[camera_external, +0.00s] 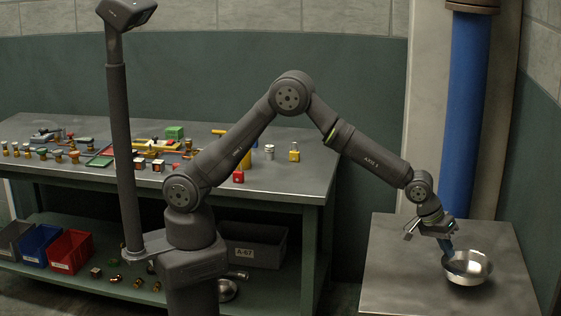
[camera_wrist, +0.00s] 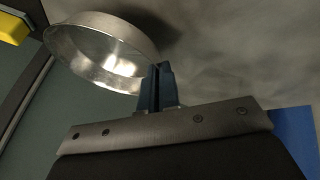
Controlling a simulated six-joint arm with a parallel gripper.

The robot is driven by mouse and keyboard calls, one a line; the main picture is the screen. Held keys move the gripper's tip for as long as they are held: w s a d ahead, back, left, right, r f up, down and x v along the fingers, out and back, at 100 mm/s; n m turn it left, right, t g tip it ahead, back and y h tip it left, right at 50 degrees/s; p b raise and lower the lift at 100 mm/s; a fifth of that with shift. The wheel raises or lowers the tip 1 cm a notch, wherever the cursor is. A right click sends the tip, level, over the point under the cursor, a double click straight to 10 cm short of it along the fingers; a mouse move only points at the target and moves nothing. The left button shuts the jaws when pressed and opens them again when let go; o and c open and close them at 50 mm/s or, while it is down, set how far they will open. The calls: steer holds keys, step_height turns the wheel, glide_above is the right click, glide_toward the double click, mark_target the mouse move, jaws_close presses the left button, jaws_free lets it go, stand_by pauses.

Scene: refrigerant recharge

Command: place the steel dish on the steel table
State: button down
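The steel dish (camera_external: 467,267) is a round, shiny bowl over the small grey steel table (camera_external: 395,285) at the right. It looks upright in the external view and level with or very close to the tabletop; I cannot tell if it touches. My gripper (camera_external: 447,257) comes down from the upper left to the dish's left rim. In the wrist view, the blue fingers (camera_wrist: 158,82) are close together at the rim of the dish (camera_wrist: 105,48), with the rim seemingly pinched between them. The fingertips partly hide that part of the rim.
A thick blue pipe (camera_external: 469,110) stands behind the small table. A long workbench (camera_external: 285,185) at the left holds several valves, fittings and padlocks. Its lower shelf has blue and red bins (camera_external: 70,250). The small table is bare around the dish.

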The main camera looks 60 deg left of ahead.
steer(key=shift+f, duration=1.8)
steer(key=shift+f, duration=0.1)
steer(key=c, duration=1.7)
jaws_free()
steer(key=shift+f, duration=0.1)
steer(key=shift+r, duration=0.4)
steer(key=v, duration=1.1)
steer(key=shift+s+a+r, duration=0.15)
steer(key=shift+s+a, duration=0.05)
steer(key=shift+a, duration=0.05)
